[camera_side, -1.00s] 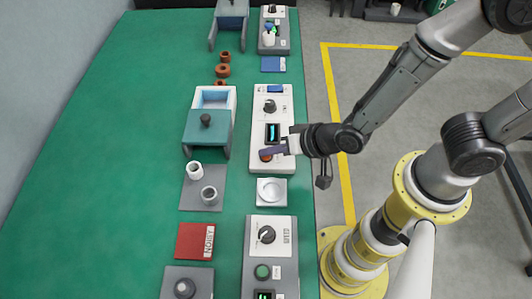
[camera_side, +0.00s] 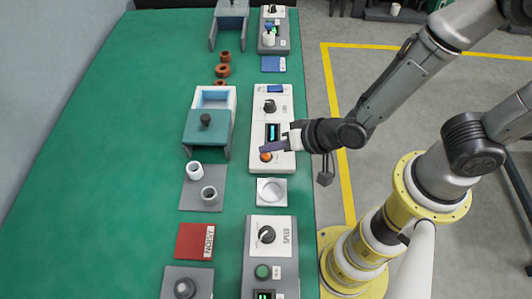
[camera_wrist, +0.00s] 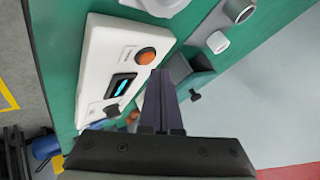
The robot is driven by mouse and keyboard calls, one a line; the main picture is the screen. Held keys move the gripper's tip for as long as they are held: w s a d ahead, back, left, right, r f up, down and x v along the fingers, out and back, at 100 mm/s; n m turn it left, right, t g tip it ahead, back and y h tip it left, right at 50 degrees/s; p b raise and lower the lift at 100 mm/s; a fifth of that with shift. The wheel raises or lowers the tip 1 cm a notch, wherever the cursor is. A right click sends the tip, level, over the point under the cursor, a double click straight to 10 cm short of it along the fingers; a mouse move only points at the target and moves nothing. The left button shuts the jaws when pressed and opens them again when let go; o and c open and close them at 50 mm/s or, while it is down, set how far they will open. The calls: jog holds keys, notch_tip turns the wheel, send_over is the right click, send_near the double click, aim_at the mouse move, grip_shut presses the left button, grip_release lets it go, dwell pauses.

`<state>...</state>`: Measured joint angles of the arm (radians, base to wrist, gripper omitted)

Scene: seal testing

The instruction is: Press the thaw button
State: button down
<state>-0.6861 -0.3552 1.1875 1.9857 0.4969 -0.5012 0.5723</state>
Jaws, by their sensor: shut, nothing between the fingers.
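The white control panel (camera_side: 257,112) lies on the green bench and has an orange round button (camera_side: 266,156) at its near end, a dark display with a cyan bar (camera_side: 272,132) and a black knob (camera_side: 270,106). Its labels are too small to read. My gripper (camera_side: 264,148) has its dark fingers together and empty, over the panel just beyond the button. In the wrist view the orange button (camera_wrist: 146,56) is in full view beside the fingertips (camera_wrist: 160,72), which appear apart from it; the exact height gap cannot be told.
A teal-lidded box (camera_side: 206,132) stands left of the panel. Two white cups (camera_side: 195,171) stand on a grey mat. Open green bench lies further left.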

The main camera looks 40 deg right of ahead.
jog(key=shift+r, duration=0.1)
jog(key=shift+r, duration=2.4)
